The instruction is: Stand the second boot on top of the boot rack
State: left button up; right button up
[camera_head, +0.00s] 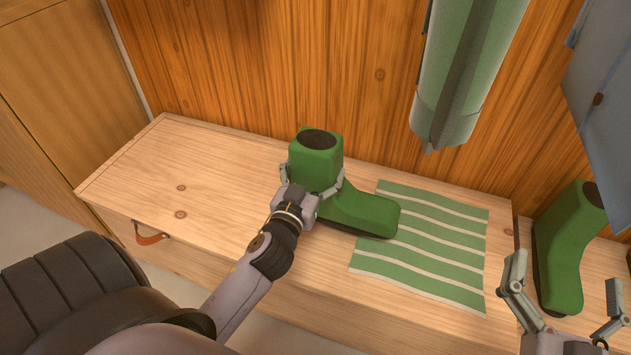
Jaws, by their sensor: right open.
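A green boot (360,210) with a dark opening stands upright on the wooden bench (220,190), its toe pointing right over the edge of a striped mat. My left gripper (313,172) has its fingers against both sides of the boot's shaft and is shut on it. I cannot make out which part is the boot rack.
The green and white striped mat (440,245) lies flat on the bench. A rolled green cloth-like thing (465,75) hangs above it, and blue fabric (605,90) hangs at upper right. The bench's left part is clear. A drawer with a leather pull (150,236) is below.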

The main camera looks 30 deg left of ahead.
pick_arm(q)
notch_tip(320, 180, down, 3)
jog(key=shift+r+b, duration=0.1)
jog(key=shift+b, duration=0.6)
pick_arm(e)
jog(key=s+r+t+y, duration=0.1)
jog(key=s+r+t, duration=0.2)
jog(key=r, duration=0.3)
jog(key=shift+s+r+t+y, duration=0.2)
jog(key=shift+r+t+y, duration=0.15)
jog(key=shift+t, duration=0.45)
pick_arm(q)
jog(key=shift+f, duration=0.2)
pick_arm(e)
jog(key=shift+s+r, duration=0.15)
pick_arm(q)
jog(key=shift+f, duration=0.15)
jog(key=o, duration=1.5)
jog(key=shift+f, duration=0.15)
jog(key=o, duration=0.5)
jog(key=shift+c, duration=0.2)
pick_arm(e)
jog(key=shift+s+r+t+y, duration=0.35)
jog(key=shift+s+r+t, duration=0.05)
jog(key=shift+r, duration=0.05)
